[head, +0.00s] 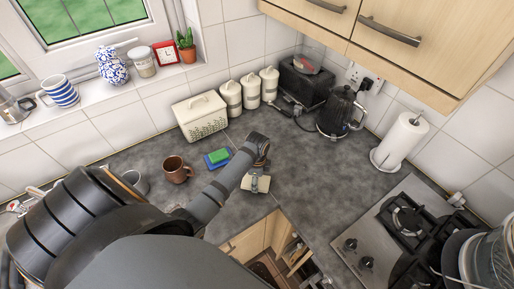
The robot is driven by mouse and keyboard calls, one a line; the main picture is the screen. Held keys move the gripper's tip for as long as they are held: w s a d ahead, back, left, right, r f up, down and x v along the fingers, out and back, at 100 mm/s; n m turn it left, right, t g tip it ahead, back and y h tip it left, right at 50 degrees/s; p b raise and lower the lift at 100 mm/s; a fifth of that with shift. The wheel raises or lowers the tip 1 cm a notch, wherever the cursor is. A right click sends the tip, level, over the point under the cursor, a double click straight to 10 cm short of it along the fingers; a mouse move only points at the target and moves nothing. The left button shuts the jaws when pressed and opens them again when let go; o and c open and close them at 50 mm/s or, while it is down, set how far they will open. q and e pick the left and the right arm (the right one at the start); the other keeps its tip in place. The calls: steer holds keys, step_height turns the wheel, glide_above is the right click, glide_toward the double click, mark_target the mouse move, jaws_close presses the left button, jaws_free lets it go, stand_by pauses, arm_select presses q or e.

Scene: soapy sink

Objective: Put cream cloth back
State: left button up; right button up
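A small cream piece (256,184), which looks like the cream cloth, is at the front edge of the dark worktop, near the middle of the head view. My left arm reaches in from the lower left. Its gripper (262,165) is right at the cloth's far side, pointing down. The fingertips are small and partly hidden, so I cannot tell whether they touch or grip the cloth. My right gripper is not in view.
A brown mug (177,169) and a green sponge on a blue one (218,157) are left of the gripper. Cream canisters (230,98), a black kettle (341,112) and a paper roll (401,142) stand behind. A gas hob (385,240) is at right. The worktop's middle is clear.

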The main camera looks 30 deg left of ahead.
arm_select(q)
steer(key=shift+o, duration=0.8)
steer(key=shift+r, duration=0.15)
step_height(320, 180, up, 8)
steer(key=b, duration=0.2)
steer(key=shift+r+b, duration=0.2)
steer(key=shift+b, duration=0.2)
step_height(320, 180, up, 4)
steer(key=shift+f+p, duration=0.2)
steer(key=shift+p, duration=0.8)
